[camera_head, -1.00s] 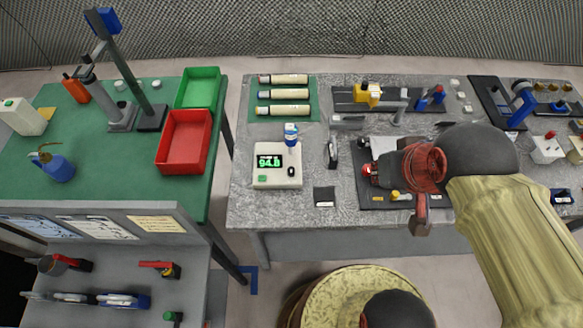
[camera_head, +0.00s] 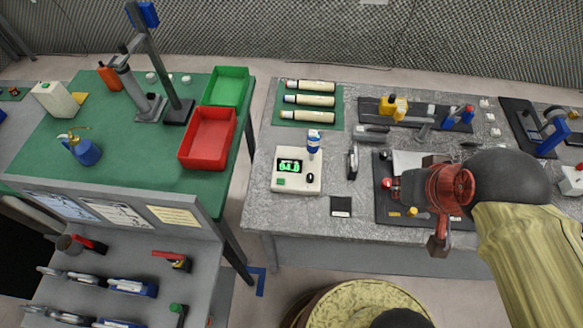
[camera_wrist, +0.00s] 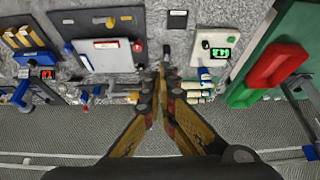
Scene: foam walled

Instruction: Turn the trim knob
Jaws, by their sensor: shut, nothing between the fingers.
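A white box (camera_head: 283,184) with a green-lit display (camera_head: 289,166) stands on the grey bench. A small black knob (camera_head: 310,177) sits on its top, right of the display; I take it for the trim knob. The box (camera_wrist: 201,63) and its knob (camera_wrist: 205,44) also show in the wrist view, right of my gripper. My gripper (camera_wrist: 161,70) is shut and empty, its fingertips together and apart from the box. In the head view my wrist is right of the box, over a dark mat, and the fingertips are hard to make out.
A blue-and-white bottle (camera_head: 313,142) stands at the box's back edge. A red tray (camera_head: 208,138) and green tray (camera_head: 226,86) lie on the left table. Bare bench surrounds the box's front.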

